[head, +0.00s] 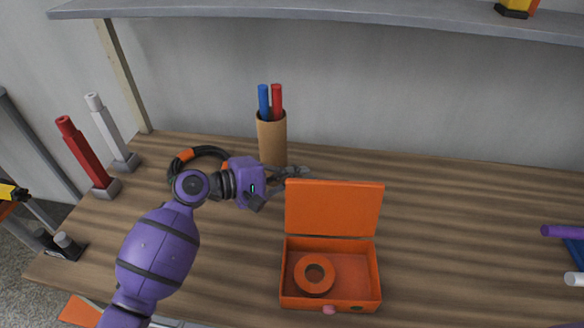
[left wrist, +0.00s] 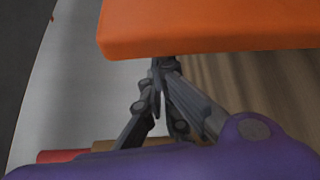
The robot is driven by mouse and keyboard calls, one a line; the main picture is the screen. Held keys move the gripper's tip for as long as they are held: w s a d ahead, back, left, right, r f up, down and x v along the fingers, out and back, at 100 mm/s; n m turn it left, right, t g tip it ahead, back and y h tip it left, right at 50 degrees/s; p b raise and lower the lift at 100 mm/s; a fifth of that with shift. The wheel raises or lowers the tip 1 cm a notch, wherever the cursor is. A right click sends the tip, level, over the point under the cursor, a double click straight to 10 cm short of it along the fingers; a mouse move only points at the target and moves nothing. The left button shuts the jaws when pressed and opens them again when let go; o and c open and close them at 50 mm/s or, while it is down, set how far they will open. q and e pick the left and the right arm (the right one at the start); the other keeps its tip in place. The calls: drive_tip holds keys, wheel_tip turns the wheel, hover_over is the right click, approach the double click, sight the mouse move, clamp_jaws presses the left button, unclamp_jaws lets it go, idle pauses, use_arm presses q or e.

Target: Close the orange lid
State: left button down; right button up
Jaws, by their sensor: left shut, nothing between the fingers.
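The orange lid (head: 334,208) stands upright, hinged at the back edge of an orange box (head: 330,302) on the wooden table. The box is open at the top and holds an orange ring (head: 314,274). My left gripper (head: 303,172) is shut and empty. It is behind the lid, near its upper left corner. In the left wrist view the lid (left wrist: 205,25) fills the top, and the shut fingers (left wrist: 158,65) are close by its edge. I cannot tell whether they touch it. My right gripper is not in view.
A brown cup (head: 271,140) with a blue and a red stick stands behind my left gripper. A black hose loop with orange bands (head: 183,156) lies to the left. Red (head: 82,150) and white (head: 108,128) posts stand at the far left.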

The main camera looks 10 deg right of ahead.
use_arm(q)
drive_tip(key=shift+s+d, duration=0.1)
drive_tip(key=shift+s, duration=0.05)
drive_tip(key=shift+s, duration=0.1)
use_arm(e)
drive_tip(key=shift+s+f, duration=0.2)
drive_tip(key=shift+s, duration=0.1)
